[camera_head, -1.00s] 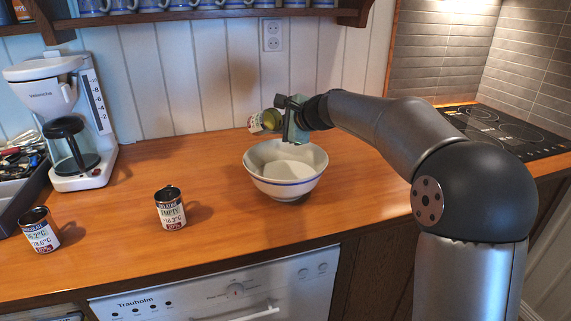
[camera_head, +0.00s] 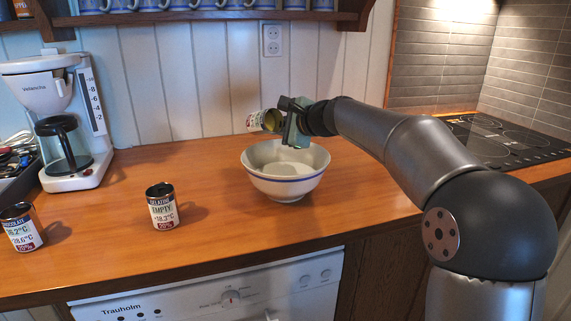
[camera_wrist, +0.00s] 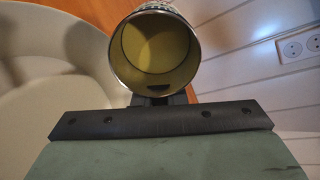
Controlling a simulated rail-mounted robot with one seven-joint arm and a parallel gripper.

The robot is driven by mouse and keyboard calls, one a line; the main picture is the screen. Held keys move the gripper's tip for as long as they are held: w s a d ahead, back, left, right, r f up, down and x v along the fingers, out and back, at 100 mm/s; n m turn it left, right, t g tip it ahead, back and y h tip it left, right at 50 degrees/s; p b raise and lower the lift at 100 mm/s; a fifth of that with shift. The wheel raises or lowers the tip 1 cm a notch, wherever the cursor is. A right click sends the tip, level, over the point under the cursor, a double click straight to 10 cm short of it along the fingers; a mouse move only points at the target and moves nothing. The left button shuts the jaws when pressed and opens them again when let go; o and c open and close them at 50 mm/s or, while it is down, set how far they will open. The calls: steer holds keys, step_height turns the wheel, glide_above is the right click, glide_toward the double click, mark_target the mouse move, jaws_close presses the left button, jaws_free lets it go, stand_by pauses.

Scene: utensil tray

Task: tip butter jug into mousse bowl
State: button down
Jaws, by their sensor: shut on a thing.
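The butter jug (camera_head: 254,122), a can with a pale label, is in my gripper (camera_head: 282,119) above the back left of the mousse bowl. It lies tipped on its side, and its dark mouth faces right in the head view. In the wrist view the butter jug (camera_wrist: 150,86) shows a yellow inside with a small dark patch; I see no stream leaving it. My gripper is shut on the jug; the grip itself is mostly hidden. The mousse bowl (camera_head: 286,187), white with blue bands, stands upright on the counter. Pale content shows inside. Its wall fills the left of the wrist view (camera_wrist: 30,120).
A gelatine jug (camera_head: 163,208) labelled EMPTY and a chocolate jug (camera_head: 22,230) stand upright on the counter's left. A shelf with mugs (camera_head: 200,17) hangs above. The hob (camera_head: 500,140) is at right.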

steer(key=shift+f+b, duration=0.25)
steer(key=shift+b, duration=0.65)
steer(key=s+d+f+t+y+b, duration=0.1)
steer(key=b, duration=0.8)
steer(key=shift+s+d+t+b, duration=0.1)
steer(key=shift+t+b, duration=0.2)
steer(key=shift+r, duration=0.25)
steer(key=r+g+h+p, duration=0.1)
steer(key=p, duration=0.9)
steer(key=w+a+r+g+h+p, duration=0.1)
steer(key=p, duration=0.9)
steer(key=shift+g+p, duration=0.3)
steer(key=shift+g, duration=0.1)
steer(key=shift+r+p, duration=0.1)
steer(key=shift+p, duration=0.35)
